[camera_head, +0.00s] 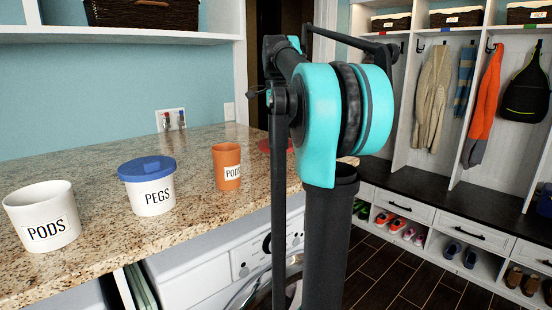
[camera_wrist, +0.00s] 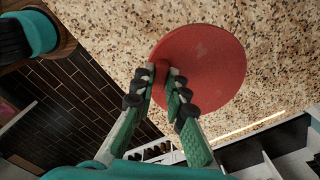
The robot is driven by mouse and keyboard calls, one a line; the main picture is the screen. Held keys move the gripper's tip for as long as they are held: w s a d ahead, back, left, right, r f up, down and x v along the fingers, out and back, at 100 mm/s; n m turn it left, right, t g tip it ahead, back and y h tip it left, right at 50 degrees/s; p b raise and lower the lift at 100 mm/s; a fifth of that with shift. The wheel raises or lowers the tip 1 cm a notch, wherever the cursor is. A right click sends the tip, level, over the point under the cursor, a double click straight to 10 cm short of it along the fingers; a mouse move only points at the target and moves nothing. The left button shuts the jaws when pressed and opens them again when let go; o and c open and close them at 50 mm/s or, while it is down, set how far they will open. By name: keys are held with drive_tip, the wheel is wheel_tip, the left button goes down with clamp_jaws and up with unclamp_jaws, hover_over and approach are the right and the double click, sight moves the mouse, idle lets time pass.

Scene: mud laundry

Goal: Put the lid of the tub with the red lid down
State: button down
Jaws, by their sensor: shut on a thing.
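The red lid (camera_wrist: 212,62) is round and fills the upper middle of the wrist view. My gripper (camera_wrist: 162,75) is shut on its red knob, with a fingertip on each side. In the head view the lid (camera_head: 264,146) shows only in part, low over the far right of the counter behind my arm; my gripper is hidden there. I cannot tell whether the lid touches the counter. A white tub marked PODS (camera_head: 43,217) stands open at the counter's left. A white tub marked PEGS (camera_head: 152,196) wears a blue lid (camera_head: 147,169).
An orange cup marked PODS (camera_head: 227,167) stands upright between the PEGS tub and my arm. The speckled stone counter (camera_head: 105,243) has bare room around the tubs. A washing machine (camera_head: 205,275) is below it. A shelf (camera_head: 120,36) with a basket hangs above.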

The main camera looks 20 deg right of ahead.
drive_tip(key=shift+f, duration=3.45)
drive_tip(key=c, duration=1.5)
unclamp_jaws()
drive_tip(key=shift+f, duration=0.1)
drive_tip(key=shift+c, duration=0.2)
wheel_tip(320, 180, up, 12)
drive_tip(key=shift+r, duration=0.15)
